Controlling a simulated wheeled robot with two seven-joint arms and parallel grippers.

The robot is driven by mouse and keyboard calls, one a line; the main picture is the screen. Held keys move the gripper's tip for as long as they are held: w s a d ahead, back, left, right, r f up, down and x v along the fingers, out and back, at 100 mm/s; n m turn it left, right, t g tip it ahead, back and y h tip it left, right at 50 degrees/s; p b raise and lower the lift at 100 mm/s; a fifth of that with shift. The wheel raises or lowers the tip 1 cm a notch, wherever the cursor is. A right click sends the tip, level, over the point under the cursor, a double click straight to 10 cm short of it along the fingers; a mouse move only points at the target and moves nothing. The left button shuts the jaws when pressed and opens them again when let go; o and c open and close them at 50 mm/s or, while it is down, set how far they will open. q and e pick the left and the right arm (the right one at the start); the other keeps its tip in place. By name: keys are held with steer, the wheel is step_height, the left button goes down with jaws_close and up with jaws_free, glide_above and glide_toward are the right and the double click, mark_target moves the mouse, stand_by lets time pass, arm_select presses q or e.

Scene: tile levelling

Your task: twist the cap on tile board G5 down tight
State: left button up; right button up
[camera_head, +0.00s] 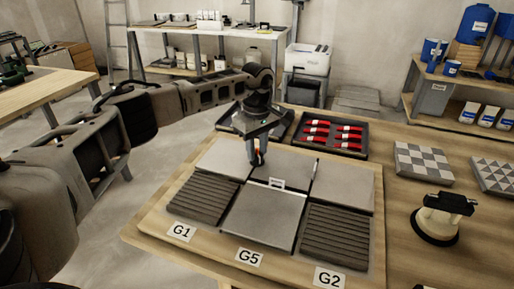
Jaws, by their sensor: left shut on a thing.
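The tile board (150,232) lies on the wooden table, with light smooth tiles and dark ribbed tiles on it. The label G5 (249,258) is at its front edge, in front of a large light grey tile (262,218). A small white clip (277,184) stands at that tile's back edge. My left gripper (257,162) reaches in from the left and points down over the back row of tiles, left of and behind the clip. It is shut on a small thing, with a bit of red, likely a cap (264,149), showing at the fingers. The fingers hide most of it. My right gripper is not in view.
A dark tray (361,153) of several red pieces lies behind the board. A black-handled suction cup (437,227) stands to the right, near patterned tile samples (423,162). Labels G1 (181,232) and G2 (328,278) flank G5. Bare table lies between board and suction cup.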

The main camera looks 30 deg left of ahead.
arm_select(q)
steer(key=shift+r, duration=0.1)
stand_by(0.3)
steer(key=o, duration=1)
step_height(320, 180, up, 16)
steer(key=shift+s, duration=0.1)
